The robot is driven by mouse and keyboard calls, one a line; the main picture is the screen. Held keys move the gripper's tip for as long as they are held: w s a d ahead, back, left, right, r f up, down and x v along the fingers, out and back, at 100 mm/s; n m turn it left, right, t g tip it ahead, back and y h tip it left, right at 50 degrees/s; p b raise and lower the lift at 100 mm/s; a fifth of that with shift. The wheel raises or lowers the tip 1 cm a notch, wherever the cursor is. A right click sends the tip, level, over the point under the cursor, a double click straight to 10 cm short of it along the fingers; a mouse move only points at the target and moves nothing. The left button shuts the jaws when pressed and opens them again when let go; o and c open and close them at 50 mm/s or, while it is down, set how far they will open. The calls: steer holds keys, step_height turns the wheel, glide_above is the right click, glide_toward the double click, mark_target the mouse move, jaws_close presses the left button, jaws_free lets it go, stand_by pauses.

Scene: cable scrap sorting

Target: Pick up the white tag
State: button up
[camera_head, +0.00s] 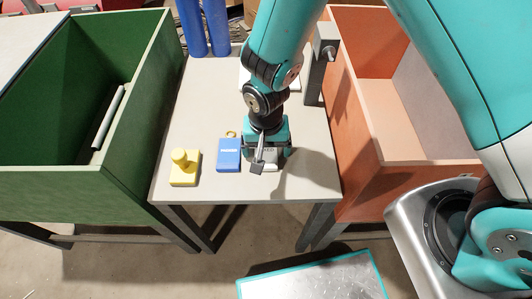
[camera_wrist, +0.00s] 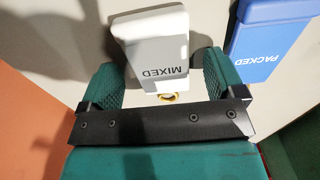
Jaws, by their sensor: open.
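The white tag (camera_wrist: 157,45) lies flat on the table and reads "MIXED", with a brass ring at its near end. In the wrist view it lies between the two fingers of my gripper (camera_wrist: 160,68), which is open, with a gap on each side. In the head view my gripper (camera_head: 266,150) points down over the tag and mostly hides it. The tag's ring end is nearest the gripper's dark crossbar.
A blue tag (camera_head: 229,158) reading "PACKED" lies just beside the white one. A yellow knobbed block (camera_head: 184,170) stands left of it on the table (camera_head: 200,110). A green bin (camera_head: 130,150) flanks the table at left, an orange bin (camera_head: 350,150) at right. Blue cylinders (camera_head: 204,25) stand behind.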

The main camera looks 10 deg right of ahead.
mark_target(266, 151)
steer(key=shift+c, duration=0.2)
steer(key=c, duration=1)
steer(key=shift+o, duration=0.2)
steer(key=shift+r, duration=0.1)
step_height(266, 151, up, 20)
steer(key=p, duration=0.2)
steer(key=shift+p, duration=0.3)
